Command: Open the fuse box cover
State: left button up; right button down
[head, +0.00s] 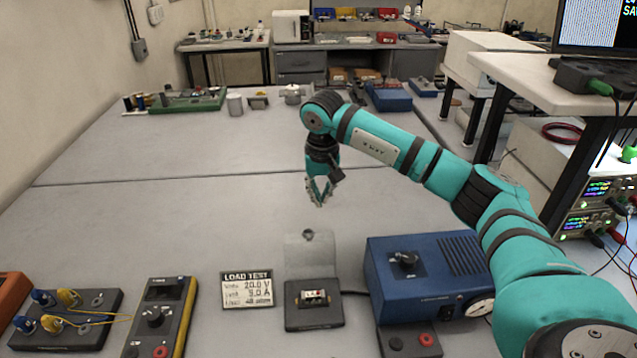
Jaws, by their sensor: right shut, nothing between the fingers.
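The fuse box (314,318) is a small black box on the table at the lower middle, with a pale block with red marks in its recess. Its clear cover (308,262) stands raised at the back edge of the box, away from the recess, with a small dark knob near its top. The recess is uncovered. My right gripper (319,203) is above and beyond the cover, pointing down, apart from it. Its fingers are shut and empty. My left gripper is not in view.
A blue power unit (425,275) stands close to the right of the fuse box. A load test card (247,289) and a yellow-edged multimeter (160,318) are to its left, with a terminal board (65,320) beyond. The table behind the fuse box is mostly clear.

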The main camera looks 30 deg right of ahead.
notch_tip(320, 180, down, 6)
jog(key=w+p, duration=0.1)
jog(key=p, duration=0.1)
jog(key=s, duration=0.1)
jog(key=s+a+p, duration=0.1)
jog(key=s+r+p, duration=0.1)
jog(key=shift+s+a, duration=0.25)
jog(key=shift+s, duration=0.05)
jog(key=shift+w, duration=0.15)
